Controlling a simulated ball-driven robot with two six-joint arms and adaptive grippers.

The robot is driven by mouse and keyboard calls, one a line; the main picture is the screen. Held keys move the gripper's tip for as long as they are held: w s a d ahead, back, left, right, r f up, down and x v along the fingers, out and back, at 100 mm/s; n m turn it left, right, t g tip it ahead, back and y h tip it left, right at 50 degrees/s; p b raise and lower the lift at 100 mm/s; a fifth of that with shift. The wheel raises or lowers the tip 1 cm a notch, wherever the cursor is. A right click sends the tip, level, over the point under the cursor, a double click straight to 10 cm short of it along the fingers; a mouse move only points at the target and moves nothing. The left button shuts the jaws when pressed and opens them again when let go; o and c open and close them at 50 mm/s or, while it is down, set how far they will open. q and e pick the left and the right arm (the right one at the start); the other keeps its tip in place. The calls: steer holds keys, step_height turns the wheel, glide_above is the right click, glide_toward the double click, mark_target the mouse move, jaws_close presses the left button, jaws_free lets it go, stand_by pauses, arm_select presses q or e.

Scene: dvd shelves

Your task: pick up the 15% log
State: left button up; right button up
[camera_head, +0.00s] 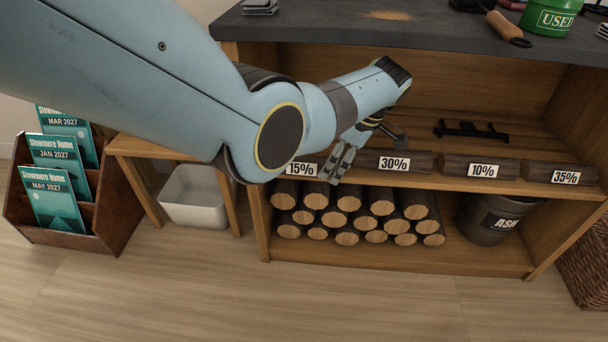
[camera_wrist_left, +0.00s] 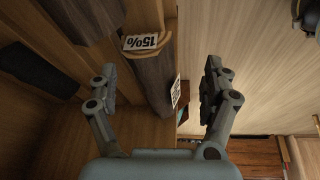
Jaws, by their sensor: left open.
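The 15% log (camera_head: 303,171) lies on the middle shelf at its left end, with a white label on its front; my left arm and gripper hide much of it. My left gripper (camera_head: 367,152) is open at the shelf front, by the right part of this log. In the left wrist view the dark-barked 15% log (camera_wrist_left: 151,76) shows between the spread fingers of my left gripper (camera_wrist_left: 158,78), with a 15% label at its pale end. Whether the fingers touch it I cannot tell. My right gripper is not in view.
To the right on the same shelf lie the 30% log (camera_head: 408,163), the 10% log (camera_head: 481,168) and the 35% log (camera_head: 562,175). A black rack (camera_head: 470,131) stands behind. Stacked cut logs (camera_head: 345,215) and an ash bucket (camera_head: 490,222) fill the bottom shelf. The dark countertop (camera_head: 330,28) overhangs above.

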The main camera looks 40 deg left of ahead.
mark_target(305, 160)
arm_select(q)
steer(key=shift+d+n+g, duration=0.3)
steer(key=shift+n+g, duration=0.1)
steer(key=shift+n, duration=0.5)
steer(key=shift+s+a+r, duration=0.1)
steer(key=shift+a+r, duration=0.05)
steer(key=shift+a, duration=0.2)
steer(key=s+a, duration=0.1)
steer(key=a, duration=0.3)
steer(key=s+a, duration=0.1)
steer(key=a, duration=0.1)
steer(key=shift+s+a, duration=0.25)
steer(key=shift+s, duration=0.05)
steer(key=a, duration=0.1)
steer(key=s+a, duration=0.1)
steer(key=a, duration=0.2)
steer(key=shift+s+a, duration=0.1)
steer(key=shift+s, duration=0.25)
steer(key=b+x, duration=0.2)
steer(key=shift+f, duration=0.55)
steer(key=c, duration=1.4)
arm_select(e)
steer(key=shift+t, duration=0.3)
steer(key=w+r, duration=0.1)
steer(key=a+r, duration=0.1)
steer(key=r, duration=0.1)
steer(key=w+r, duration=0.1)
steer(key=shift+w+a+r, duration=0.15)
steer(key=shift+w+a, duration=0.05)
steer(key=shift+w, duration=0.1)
